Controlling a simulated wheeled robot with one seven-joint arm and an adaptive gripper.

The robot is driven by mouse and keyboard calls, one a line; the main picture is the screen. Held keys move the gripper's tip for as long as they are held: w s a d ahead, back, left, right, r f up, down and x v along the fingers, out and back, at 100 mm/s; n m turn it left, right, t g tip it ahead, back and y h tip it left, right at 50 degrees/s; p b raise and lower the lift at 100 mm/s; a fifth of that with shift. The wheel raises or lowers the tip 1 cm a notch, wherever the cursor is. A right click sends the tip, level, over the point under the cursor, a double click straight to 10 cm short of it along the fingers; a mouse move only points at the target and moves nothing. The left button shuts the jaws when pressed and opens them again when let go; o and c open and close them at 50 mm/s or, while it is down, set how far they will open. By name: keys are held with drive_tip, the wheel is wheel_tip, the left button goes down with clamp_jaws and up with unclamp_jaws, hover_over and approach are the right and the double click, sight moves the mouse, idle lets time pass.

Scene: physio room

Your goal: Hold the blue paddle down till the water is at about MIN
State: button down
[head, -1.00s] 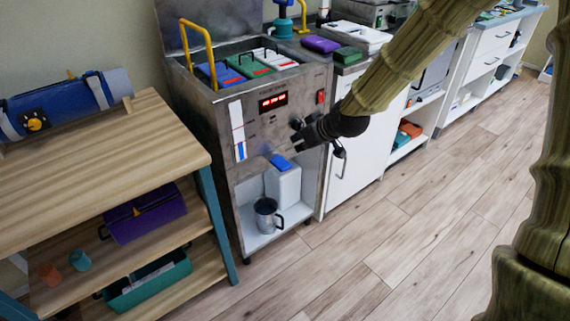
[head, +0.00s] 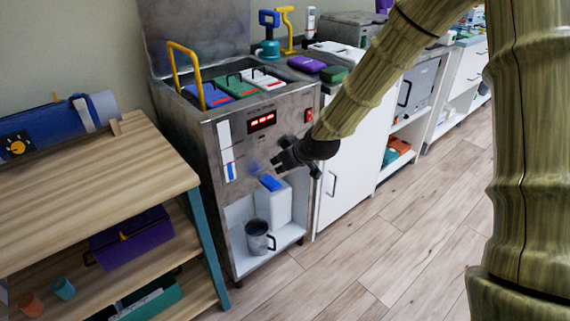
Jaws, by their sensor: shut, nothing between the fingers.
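The blue paddle (head: 270,183) sticks out on the front of the steel tank unit (head: 190,130), above a white box (head: 272,205). The white level gauge (head: 227,152) stands upright on the panel. Its lower part is blue and a small red mark shows above the middle; the MIN lettering is too small to read. My gripper (head: 277,164) is shut and empty, just above the paddle and close to the panel. I cannot tell whether it touches the paddle. A grey metal jug (head: 257,238) stands on the lower shelf in front of the white box.
A red display (head: 262,121) and a red switch (head: 308,115) are on the panel. Coloured packs with black handles lie in the open tank, by a yellow rail (head: 184,62). A wooden shelf table (head: 90,190) stands at left. The floor (head: 370,240) at right is clear.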

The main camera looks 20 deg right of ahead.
sight(268, 180)
drive_tip(key=x, duration=0.4)
drive_tip(key=shift+f+b, duration=0.2)
drive_tip(key=shift+b, duration=0.15)
wheel_tip(268, 180, down, 2)
drive_tip(key=shift+s+f, duration=0.1)
drive_tip(key=shift+f+b, duration=0.35)
drive_tip(key=shift+f, duration=0.35)
